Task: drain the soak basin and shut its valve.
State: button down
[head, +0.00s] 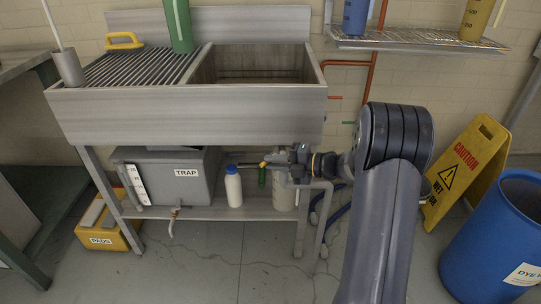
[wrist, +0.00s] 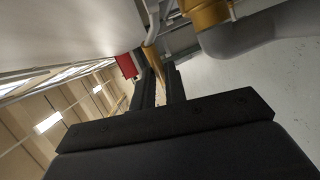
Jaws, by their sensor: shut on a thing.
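The soak basin (head: 228,112) is the steel sink under the back wall. Only the upper part of its inside shows, so I cannot tell whether water stands in it. My gripper (head: 283,160) is below the basin's right half, at the drain fittings. In the wrist view its two dark fingers (wrist: 160,88) are close around a thin brass-coloured bar, which seems to be the valve handle (wrist: 150,57). A brass fitting (wrist: 206,13) and a grey pipe elbow (wrist: 245,38) are just beyond. The valve body is mostly hidden by my wrist in the head view.
A grey box labelled TRAP (head: 165,185), a white bottle with a blue cap (head: 233,190) and a pale bucket (head: 284,195) stand on the lower shelf. A yellow caution sign (head: 465,165) and a blue drum (head: 490,235) stand right. The front floor left of my arm is clear.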

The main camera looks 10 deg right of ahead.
jog(key=shift+s+d+n+g+y+p, duration=0.2)
jog(key=shift+d+n+g+y, duration=0.2)
jog(key=shift+n+g, duration=0.35)
jog(key=shift+s+d+n+g+y+p, duration=0.25)
jog(key=shift+n+g+y, duration=0.2)
jog(key=shift+g, duration=0.5)
jog(key=shift+d+f, duration=0.1)
jog(key=c, duration=1.4)
grip_release()
jog(key=shift+w, duration=0.1)
jog(key=shift+c, duration=0.2)
jog(key=p+v, duration=0.2)
jog(key=v, duration=0.8)
jog(key=shift+d+r, duration=0.2)
jog(key=shift+d, duration=0.15)
jog(key=shift+c, duration=0.4)
